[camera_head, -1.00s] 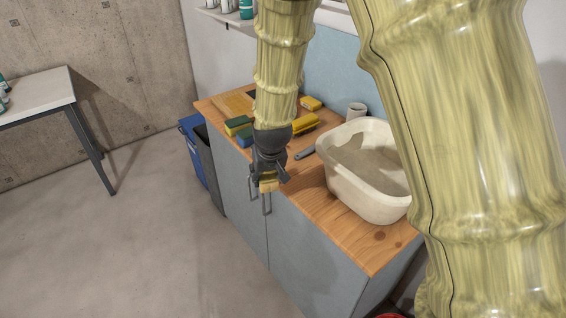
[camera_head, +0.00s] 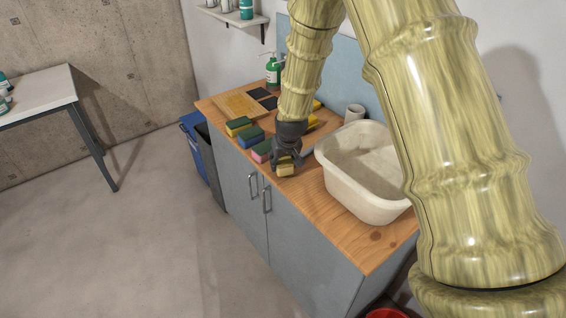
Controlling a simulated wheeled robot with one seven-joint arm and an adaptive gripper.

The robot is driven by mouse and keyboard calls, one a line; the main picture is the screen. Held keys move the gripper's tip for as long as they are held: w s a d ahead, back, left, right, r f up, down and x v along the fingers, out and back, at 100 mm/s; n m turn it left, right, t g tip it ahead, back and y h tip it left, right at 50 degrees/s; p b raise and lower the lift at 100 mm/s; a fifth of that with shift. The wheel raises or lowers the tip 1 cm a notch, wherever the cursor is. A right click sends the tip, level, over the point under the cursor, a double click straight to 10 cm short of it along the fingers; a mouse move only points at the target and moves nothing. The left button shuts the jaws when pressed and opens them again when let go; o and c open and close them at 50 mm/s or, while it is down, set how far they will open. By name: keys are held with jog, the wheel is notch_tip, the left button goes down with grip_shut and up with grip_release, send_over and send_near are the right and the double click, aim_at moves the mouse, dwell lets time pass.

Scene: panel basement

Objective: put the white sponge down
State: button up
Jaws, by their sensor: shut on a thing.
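My gripper (camera_head: 286,162) is shut on a small sponge, the white sponge (camera_head: 286,170), which looks pale yellow-tan here. It is close to the wooden worktop (camera_head: 310,195), near the front edge. I cannot tell whether it touches the wood. A row of sponges lies up and left of it: one green and yellow (camera_head: 237,126), one with blue (camera_head: 251,138), one with pink (camera_head: 262,152). The pink one is just beside my gripper. The fingers hide part of the held sponge.
A cream basin (camera_head: 362,207) stands on the right, with a white cup (camera_head: 355,112) behind it. Yellow items (camera_head: 311,122) lie behind my gripper, partly hidden. A cutting board (camera_head: 237,104), dark squares and a green soap bottle (camera_head: 272,70) are at the back left. The front right worktop is clear.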

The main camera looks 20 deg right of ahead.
jog(key=shift+f, duration=0.85)
jog(key=shift+f, duration=0.2)
jog(key=o, duration=1)
jog(key=shift+o, duration=0.2)
jog(key=shift+r, duration=0.1)
jog(key=shift+r, duration=0.15)
jog(key=b+v, duration=0.2)
jog(key=v, duration=1)
